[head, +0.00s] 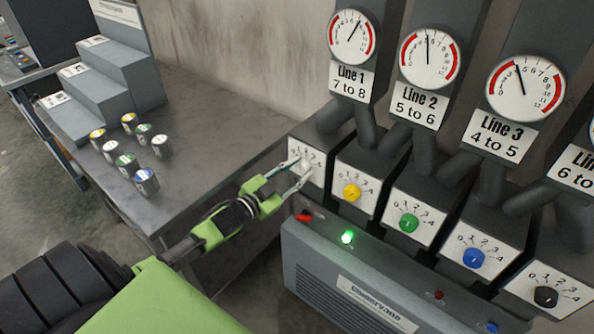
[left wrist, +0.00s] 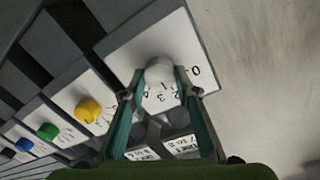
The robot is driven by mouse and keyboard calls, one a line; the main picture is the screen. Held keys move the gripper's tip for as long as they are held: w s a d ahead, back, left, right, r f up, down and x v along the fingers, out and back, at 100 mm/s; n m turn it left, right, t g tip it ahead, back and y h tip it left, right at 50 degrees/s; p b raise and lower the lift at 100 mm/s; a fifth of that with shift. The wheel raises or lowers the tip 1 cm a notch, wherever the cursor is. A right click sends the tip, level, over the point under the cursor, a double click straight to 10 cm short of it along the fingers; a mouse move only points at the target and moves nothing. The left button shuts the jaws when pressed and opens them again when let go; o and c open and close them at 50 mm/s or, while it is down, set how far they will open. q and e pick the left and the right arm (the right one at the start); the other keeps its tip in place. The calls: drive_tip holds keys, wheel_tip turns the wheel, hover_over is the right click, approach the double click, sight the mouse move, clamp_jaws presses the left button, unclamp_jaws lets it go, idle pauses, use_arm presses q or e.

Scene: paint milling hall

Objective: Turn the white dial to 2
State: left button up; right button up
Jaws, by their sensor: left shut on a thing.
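The white dial (head: 306,165) sits on the leftmost scale plate, under the Line 1 gauge (head: 352,37). My left gripper (head: 301,172) is shut on it, with one finger on either side. In the left wrist view the white dial (left wrist: 159,72) shows between the two fingertips (left wrist: 160,84), and the numbers 0 to 4 are printed around it. The dial's pointer is hidden, so I cannot tell its setting. The Line 1 card (head: 347,82) reads "7 to 8". My right gripper is not in view.
Yellow (head: 352,193), green (head: 409,223), blue (head: 476,258) and black (head: 546,297) dials stand to the right. Below is a grey cabinet (head: 300,262) with a lit green lamp (head: 348,237). Small cans (head: 126,165) stand on the table (head: 200,125) at left.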

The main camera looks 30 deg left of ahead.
use_arm(q)
drive_tip(key=o, duration=1.1)
drive_tip(key=shift+s, duration=0.5)
drive_tip(key=s, duration=0.3)
drive_tip(key=s+a, duration=0.1)
drive_tip(key=s, duration=0.7)
drive_tip(key=shift+a+r, duration=0.25)
drive_tip(key=shift+a, duration=0.1)
